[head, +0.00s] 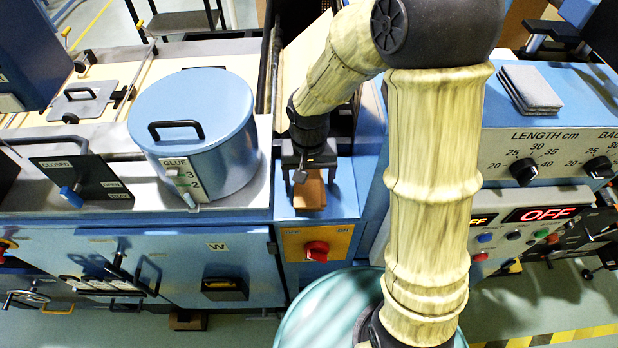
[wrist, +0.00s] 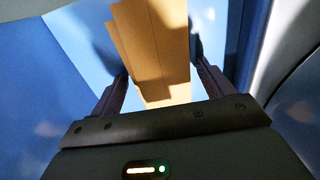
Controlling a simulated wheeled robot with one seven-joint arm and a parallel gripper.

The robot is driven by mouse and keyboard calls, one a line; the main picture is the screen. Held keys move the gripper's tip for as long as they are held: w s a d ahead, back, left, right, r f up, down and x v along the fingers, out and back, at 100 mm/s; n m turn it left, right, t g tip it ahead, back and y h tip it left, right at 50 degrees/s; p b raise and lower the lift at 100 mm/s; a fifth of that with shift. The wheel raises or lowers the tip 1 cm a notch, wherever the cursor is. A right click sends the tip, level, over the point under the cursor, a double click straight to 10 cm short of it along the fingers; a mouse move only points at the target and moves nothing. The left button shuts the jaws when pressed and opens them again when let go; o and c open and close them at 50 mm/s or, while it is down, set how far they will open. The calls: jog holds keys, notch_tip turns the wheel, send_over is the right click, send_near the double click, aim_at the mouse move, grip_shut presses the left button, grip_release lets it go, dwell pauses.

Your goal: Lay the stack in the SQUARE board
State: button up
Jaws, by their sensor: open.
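A small brown stack (head: 310,193) stands on the blue ledge below my gripper in the head view. In the wrist view the brown stack (wrist: 155,45) shows as flat pieces with slightly uneven edges, between the two fingers. My gripper (head: 309,172) is open and points down at the stack, with one finger on each side. In the wrist view a gap shows between the left finger and the stack; contact on the right cannot be told. No board marked SQUARE can be made out.
A blue glue pot (head: 192,125) with a lid handle stands left of my gripper. A red knob (head: 317,251) is on the panel below the ledge. A grey stack of pads (head: 530,88) lies on the blue cabinet at right, above dials. Machine walls stand close beside the ledge.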

aim_at(309, 177)
jog(key=c, duration=1.2)
jog(key=shift+r, duration=0.1)
jog(key=shift+w+r, duration=0.15)
jog(key=shift+r, duration=0.4)
notch_tip(309, 177, up, 9)
jog(key=b, duration=0.2)
jog(key=shift+f, duration=0.1)
